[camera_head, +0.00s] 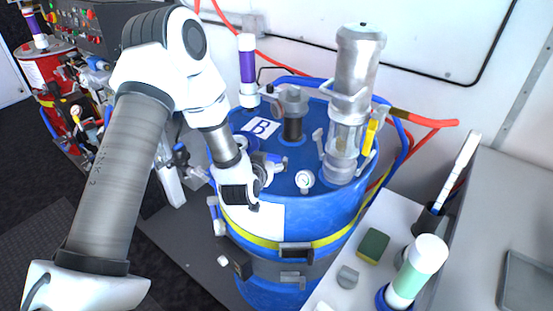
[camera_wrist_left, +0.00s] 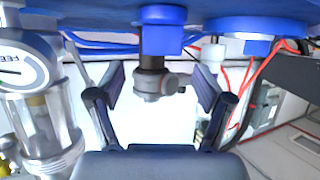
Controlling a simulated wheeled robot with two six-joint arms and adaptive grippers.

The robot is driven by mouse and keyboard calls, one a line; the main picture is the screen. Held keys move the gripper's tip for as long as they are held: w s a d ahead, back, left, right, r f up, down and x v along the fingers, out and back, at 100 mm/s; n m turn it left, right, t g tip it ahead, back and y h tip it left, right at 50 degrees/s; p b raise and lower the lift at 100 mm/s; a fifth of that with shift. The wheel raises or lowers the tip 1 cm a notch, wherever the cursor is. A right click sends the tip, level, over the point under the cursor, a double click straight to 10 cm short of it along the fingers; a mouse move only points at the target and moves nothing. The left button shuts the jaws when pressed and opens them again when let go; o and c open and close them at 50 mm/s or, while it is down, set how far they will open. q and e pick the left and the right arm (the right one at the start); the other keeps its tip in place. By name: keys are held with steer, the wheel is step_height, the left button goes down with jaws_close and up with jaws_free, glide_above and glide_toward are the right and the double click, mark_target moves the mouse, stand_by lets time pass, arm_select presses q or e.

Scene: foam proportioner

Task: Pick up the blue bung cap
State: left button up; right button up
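My left gripper (camera_head: 270,166) is over the near part of the top of the blue drum (camera_head: 318,214) marked B. In the left wrist view, which looks upside down, its two dark fingers (camera_wrist_left: 160,84) are wide apart with nothing held between them. A blue cap with a square grip (camera_wrist_left: 162,38) shows near the middle, in line with the gap and outside the fingertips. A second blue cap (camera_wrist_left: 240,25) shows to its right. In the head view a small blue piece (camera_head: 280,160) shows beside the gripper, partly hidden by it. My right gripper is not visible.
A grey pipe fitting (camera_head: 292,104) and a tall metal-and-clear cylinder (camera_head: 350,104) stand on the drum, with a gauge (camera_head: 304,180) near its front. A purple-and-white tube (camera_head: 247,70) stands at the back. A bench at right holds a sponge (camera_head: 373,245) and bottle (camera_head: 419,265).

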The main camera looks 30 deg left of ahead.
mark_target(272, 157)
arm_select(q)
steer(key=p+x, duration=0.1)
steer(key=x, duration=0.2)
steer(key=shift+w+a+f, duration=0.25)
steer(key=shift+w+f, duration=0.05)
steer(key=shift+f, duration=0.1)
steer(key=shift+d, duration=0.1)
steer(key=c, duration=1.2)
steer(key=shift+c, duration=0.2)
